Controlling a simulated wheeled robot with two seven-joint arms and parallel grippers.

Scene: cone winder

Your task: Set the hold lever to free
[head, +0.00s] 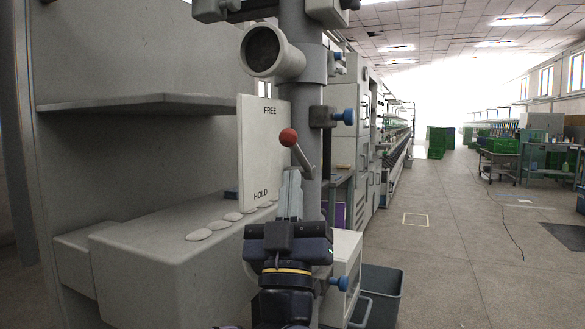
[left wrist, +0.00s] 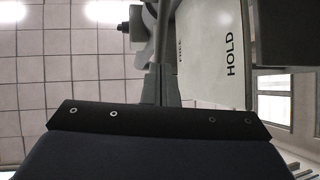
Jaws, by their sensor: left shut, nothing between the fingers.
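The hold lever (head: 300,154) is a short metal arm with a red ball knob (head: 288,137) on the grey upright post. It slants up and left, with its knob between the two marks and nearer FREE in the picture. The cream label plate (head: 262,150) behind it reads FREE at the top and HOLD at the bottom; it also shows in the left wrist view (left wrist: 215,75). My left gripper (head: 291,175) is shut and empty, pointing up just below the lever. Whether the fingertips touch the lever I cannot tell. My right gripper is not in view.
A grey machine housing (head: 150,255) with pale round discs on top stands at the left, under a shelf (head: 150,104). Blue-knobbed fittings (head: 345,116) stick out right of the post. A dark bin (head: 385,290) stands lower right. The aisle floor (head: 450,220) is mostly clear.

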